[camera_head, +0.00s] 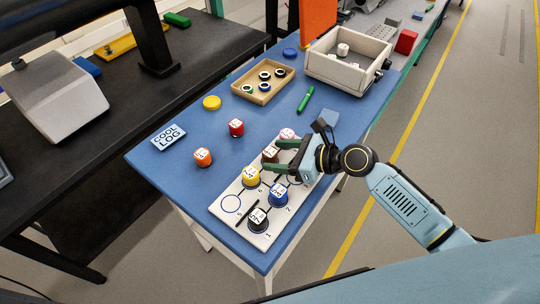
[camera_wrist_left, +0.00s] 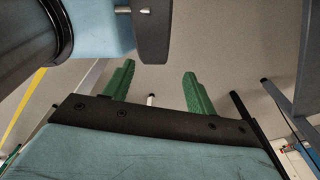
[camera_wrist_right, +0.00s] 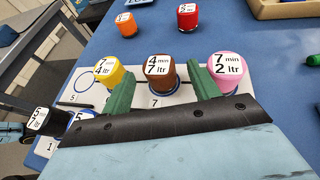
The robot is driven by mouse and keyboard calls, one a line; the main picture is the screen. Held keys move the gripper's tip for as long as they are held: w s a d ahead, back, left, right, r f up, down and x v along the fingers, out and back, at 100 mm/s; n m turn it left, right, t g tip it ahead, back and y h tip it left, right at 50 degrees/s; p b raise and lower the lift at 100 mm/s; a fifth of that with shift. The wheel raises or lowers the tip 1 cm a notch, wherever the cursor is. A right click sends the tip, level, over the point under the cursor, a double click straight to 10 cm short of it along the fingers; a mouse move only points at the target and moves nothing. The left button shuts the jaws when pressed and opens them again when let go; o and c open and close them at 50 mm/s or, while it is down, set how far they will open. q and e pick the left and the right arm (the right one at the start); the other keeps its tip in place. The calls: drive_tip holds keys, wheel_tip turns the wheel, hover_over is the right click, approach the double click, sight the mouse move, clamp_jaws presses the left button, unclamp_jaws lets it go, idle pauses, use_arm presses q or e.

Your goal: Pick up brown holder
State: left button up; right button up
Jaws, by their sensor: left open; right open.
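The brown holder (camera_wrist_right: 161,72) stands upright on the white numbered board (camera_wrist_right: 190,93), on spot 7, between the yellow holder (camera_wrist_right: 107,73) and the pink holder (camera_wrist_right: 224,68). My right gripper (camera_wrist_right: 160,85) is open, with its green fingers on either side of the brown holder; I cannot tell if they touch it. In the head view the brown holder (camera_head: 270,155) shows just left of the right gripper (camera_head: 277,156), partly hidden by it. My left gripper (camera_wrist_left: 155,80) is open and empty, over the floor in its wrist view.
A blue holder (camera_head: 278,194) and a black holder (camera_head: 258,218) stand on the board's near part. Red (camera_head: 236,127) and orange (camera_head: 203,157) holders stand on the blue table. A wooden tray (camera_head: 248,95) and a white bin (camera_head: 318,67) are at the back.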

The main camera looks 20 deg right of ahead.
sight(270, 154)
drive_tip(key=x, duration=0.2)
drive_tip(key=shift+w+a, duration=0.15)
drive_tip(key=shift+a, duration=0.1)
drive_tip(key=shift+w+a+f, duration=0.15)
drive_tip(key=c, duration=1.1)
use_arm(q)
drive_tip(key=shift+s+f, duration=0.25)
drive_tip(key=shift+s, duration=0.4)
